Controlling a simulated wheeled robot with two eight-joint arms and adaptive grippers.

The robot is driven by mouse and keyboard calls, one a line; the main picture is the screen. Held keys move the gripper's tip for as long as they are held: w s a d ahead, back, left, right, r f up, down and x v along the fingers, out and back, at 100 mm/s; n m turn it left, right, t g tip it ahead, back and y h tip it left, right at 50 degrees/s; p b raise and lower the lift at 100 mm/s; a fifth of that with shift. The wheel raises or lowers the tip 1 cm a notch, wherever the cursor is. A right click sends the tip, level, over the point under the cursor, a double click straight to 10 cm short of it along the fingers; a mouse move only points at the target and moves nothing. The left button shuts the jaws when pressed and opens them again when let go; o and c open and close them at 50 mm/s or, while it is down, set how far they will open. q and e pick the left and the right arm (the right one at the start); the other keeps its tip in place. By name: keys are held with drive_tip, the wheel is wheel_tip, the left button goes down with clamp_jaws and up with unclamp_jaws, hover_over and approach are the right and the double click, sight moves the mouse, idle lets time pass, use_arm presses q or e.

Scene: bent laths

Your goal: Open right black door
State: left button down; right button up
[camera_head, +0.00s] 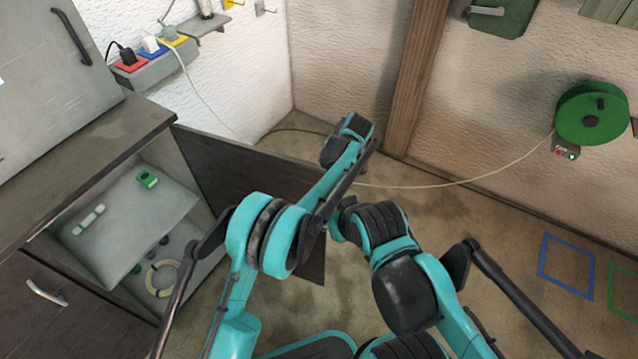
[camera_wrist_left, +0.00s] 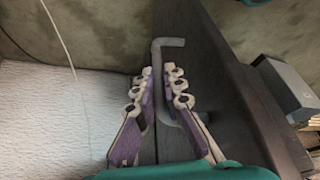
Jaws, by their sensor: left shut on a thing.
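The right black door (camera_head: 225,165) stands swung out from the cabinet, and the cabinet's inside shows beside it. My left arm reaches across the door, and in the head view my left gripper's fingers are hidden. In the left wrist view the left gripper (camera_wrist_left: 158,75) has its purple-lined fingers on both sides of a grey bent handle (camera_wrist_left: 170,42). It is shut on that handle, which is on the dark door panel (camera_wrist_left: 205,50). My right arm is bent in the middle of the head view, and its gripper does not show.
The open cabinet holds a shelf (camera_head: 115,250) with a green item (camera_head: 147,179); a ring-shaped item (camera_head: 163,278) lies below. A wooden post (camera_head: 415,75) and a green cable reel (camera_head: 592,112) are on the right.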

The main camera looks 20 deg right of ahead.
use_arm(q)
drive_tip(key=shift+w, duration=0.15)
drive_tip(key=c, duration=1.6)
unclamp_jaws()
drive_tip(key=shift+a, duration=0.1)
drive_tip(key=v, duration=1.2)
